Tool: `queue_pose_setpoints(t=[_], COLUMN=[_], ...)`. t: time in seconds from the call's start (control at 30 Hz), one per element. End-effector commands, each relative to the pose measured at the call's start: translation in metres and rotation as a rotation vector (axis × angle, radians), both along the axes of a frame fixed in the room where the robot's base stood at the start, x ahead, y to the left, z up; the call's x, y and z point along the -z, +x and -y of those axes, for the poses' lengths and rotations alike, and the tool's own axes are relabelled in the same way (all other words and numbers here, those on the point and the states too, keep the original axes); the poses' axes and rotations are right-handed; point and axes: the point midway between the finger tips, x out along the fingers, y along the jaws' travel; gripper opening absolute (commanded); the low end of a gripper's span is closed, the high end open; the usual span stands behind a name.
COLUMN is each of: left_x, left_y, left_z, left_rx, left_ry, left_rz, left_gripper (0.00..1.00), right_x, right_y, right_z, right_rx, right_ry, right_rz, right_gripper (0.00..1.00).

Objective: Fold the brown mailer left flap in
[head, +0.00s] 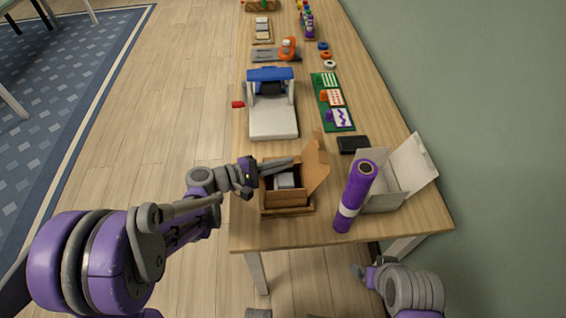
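The brown mailer (284,199) is an open box near the table's front end. A grey item (284,180) lies inside it. A tall brown panel (317,163) stands up along its right side. My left gripper (297,161) reaches in from the left, with its fingers close together over the back part of the mailer. The gripper covers the mailer's back left corner, so I cannot make out the left flap clearly. My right gripper (357,270) is low at the bottom right, beyond the table's front edge and away from the mailer. Its fingers are too small to judge.
A purple roll (356,195) stands right of the mailer, before an open white box (383,187). A black item (353,144) lies behind them. A white and blue machine (272,116) and a green board (333,103) are farther back. The table's left edge is close to the mailer.

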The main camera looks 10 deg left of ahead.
Motion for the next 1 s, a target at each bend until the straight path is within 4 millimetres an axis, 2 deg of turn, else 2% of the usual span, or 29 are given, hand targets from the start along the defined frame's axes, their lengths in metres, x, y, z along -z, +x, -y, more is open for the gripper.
queue_pose_setpoints(t=[0.23, 0.67, 0.83, 1.0], left_x=[0.0032, 0.0027, 0.0027, 0.0028], left_y=[-0.0015, -0.0015, -0.0015, -0.0014], left_z=[0.0005, 0.0003, 0.0003, 0.0003], left_rx=[0.001, 0.000, 0.000, 0.000], left_ry=[0.012, 0.014, 0.014, 0.014], left_rz=[0.062, 0.072, 0.071, 0.071], left_gripper=[0.00, 0.00, 0.31, 0.33], right_x=[0.0064, 0.0067, 0.0067, 0.0067], right_y=[-0.0002, -0.0002, -0.0002, -0.0002], right_z=[0.0000, 0.0000, 0.0000, 0.0000], right_rx=[0.000, 0.000, 0.000, 0.000], right_ry=[0.000, 0.000, 0.000, 0.000], right_rz=[-0.002, -0.002, -0.002, -0.002], right_gripper=[0.87, 0.87, 0.87, 0.87])
